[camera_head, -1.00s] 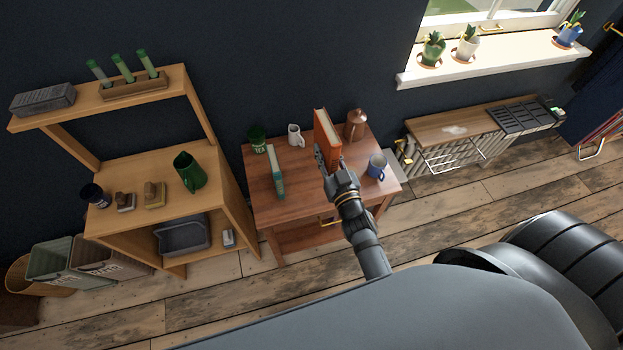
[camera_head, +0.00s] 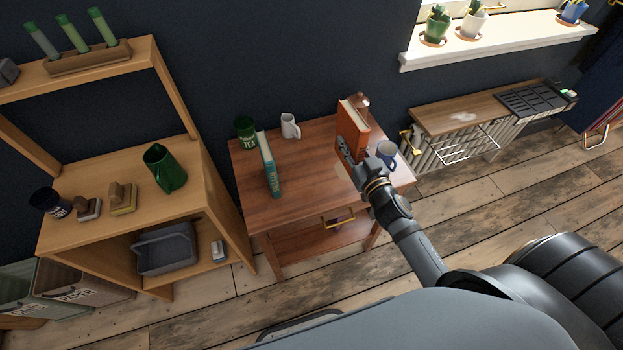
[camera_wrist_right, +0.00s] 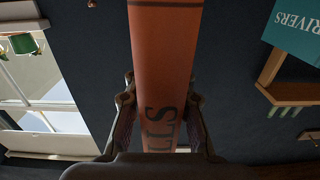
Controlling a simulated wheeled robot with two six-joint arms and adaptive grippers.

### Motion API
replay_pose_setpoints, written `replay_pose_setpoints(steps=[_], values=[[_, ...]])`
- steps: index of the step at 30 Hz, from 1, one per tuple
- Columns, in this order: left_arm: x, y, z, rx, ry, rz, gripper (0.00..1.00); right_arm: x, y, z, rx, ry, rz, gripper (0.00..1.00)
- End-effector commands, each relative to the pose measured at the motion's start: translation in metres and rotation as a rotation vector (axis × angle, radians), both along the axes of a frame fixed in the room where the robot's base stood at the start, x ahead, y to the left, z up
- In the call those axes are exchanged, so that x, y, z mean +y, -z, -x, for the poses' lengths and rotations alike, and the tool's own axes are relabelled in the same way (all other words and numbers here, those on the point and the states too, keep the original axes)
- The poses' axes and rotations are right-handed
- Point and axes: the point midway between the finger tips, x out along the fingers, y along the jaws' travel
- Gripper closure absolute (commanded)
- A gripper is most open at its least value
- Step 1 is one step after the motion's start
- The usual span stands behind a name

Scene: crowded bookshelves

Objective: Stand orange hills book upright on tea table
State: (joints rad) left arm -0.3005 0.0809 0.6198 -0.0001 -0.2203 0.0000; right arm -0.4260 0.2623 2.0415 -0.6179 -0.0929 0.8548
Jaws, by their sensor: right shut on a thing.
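The orange hills book (camera_head: 353,122) is upright over the right part of the wooden tea table (camera_head: 310,160). My right gripper (camera_head: 352,154) is shut on its lower spine. Whether the book's bottom edge touches the table is hidden. In the right wrist view the orange spine (camera_wrist_right: 165,60), with dark letters, stands between the two fingers of the right gripper (camera_wrist_right: 162,112). My left gripper is not in view.
On the table, a teal book (camera_head: 269,165) stands left of centre, with a green tea tin (camera_head: 245,131) and white jug (camera_head: 290,126) at the back. A copper pot (camera_head: 363,103) is partly hidden behind the orange book. A blue mug (camera_head: 387,153) stands close right.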

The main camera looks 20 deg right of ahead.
Motion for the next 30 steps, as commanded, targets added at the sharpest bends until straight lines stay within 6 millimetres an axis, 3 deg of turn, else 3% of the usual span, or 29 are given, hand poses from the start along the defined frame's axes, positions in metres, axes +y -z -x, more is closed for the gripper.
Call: replay_pose_setpoints(steps=[1, 6, 14, 22, 24, 30], values=[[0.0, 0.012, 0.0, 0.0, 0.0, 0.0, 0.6, -0.012, -0.004, -0.007, -0.008, -0.009, 0.018, 1.0], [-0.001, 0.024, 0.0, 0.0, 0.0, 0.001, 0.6, -0.04, -0.033, -0.022, -0.02, 0.002, 0.009, 1.0], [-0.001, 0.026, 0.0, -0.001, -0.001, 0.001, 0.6, -0.049, -0.05, -0.027, -0.03, 0.011, -0.003, 1.0], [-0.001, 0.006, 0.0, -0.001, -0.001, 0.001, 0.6, -0.027, -0.044, -0.034, -0.031, 0.015, -0.019, 1.0], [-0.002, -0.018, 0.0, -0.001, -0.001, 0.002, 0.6, -0.019, -0.046, -0.037, -0.024, 0.015, -0.016, 1.0], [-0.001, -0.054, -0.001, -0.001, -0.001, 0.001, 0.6, 0.01, -0.032, -0.046, -0.027, 0.014, -0.012, 1.0]])
